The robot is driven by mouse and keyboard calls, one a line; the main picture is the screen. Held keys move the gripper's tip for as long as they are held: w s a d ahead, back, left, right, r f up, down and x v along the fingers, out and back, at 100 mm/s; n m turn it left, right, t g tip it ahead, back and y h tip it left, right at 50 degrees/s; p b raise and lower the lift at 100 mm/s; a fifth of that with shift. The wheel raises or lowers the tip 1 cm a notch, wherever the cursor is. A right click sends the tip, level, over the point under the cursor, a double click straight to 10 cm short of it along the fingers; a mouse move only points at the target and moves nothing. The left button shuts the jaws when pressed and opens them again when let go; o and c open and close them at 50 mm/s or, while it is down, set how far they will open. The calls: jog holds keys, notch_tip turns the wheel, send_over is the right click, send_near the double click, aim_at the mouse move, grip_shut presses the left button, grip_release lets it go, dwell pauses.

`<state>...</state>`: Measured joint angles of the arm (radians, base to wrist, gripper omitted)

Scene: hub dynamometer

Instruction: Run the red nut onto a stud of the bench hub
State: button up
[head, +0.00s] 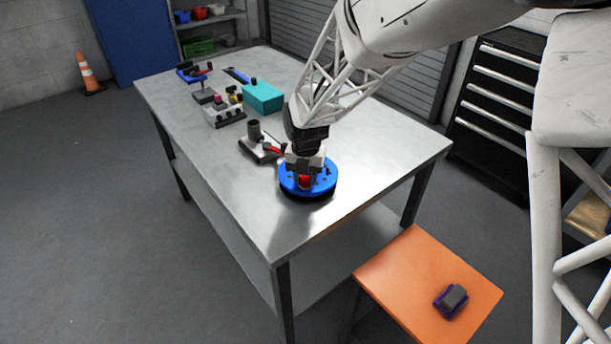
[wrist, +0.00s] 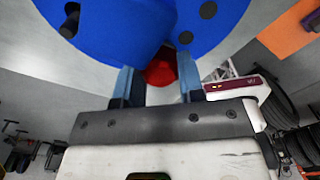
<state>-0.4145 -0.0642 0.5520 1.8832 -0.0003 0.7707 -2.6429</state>
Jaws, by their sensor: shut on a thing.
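The bench hub (head: 325,185) is a round blue disc on a dark base, near the front edge of the steel table. Its blue face with several dark holes or studs fills the top of the wrist view (wrist: 110,25). My gripper (head: 304,172) points down over the hub. In the wrist view its two fingers (wrist: 160,82) are shut on the red nut (wrist: 160,68), close against the blue face. The red nut also shows in the head view (head: 305,182). The stud by the nut is hidden, so I cannot tell whether the nut is on it.
On the steel table (head: 230,165), a grey fixture with a dark post (head: 254,130) and red handle stands just left of the hub. A teal box (head: 263,97) and other fixtures are farther back. An orange stool (head: 400,275) holds a dark block (head: 453,298). The table's front is clear.

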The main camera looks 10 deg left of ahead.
jog(key=m, duration=1)
jog(key=shift+m, duration=0.9)
grip_shut()
jog(key=o, duration=0.9)
grip_release()
jog(key=shift+c, duration=0.2)
jog(key=shift+r, duration=1.7)
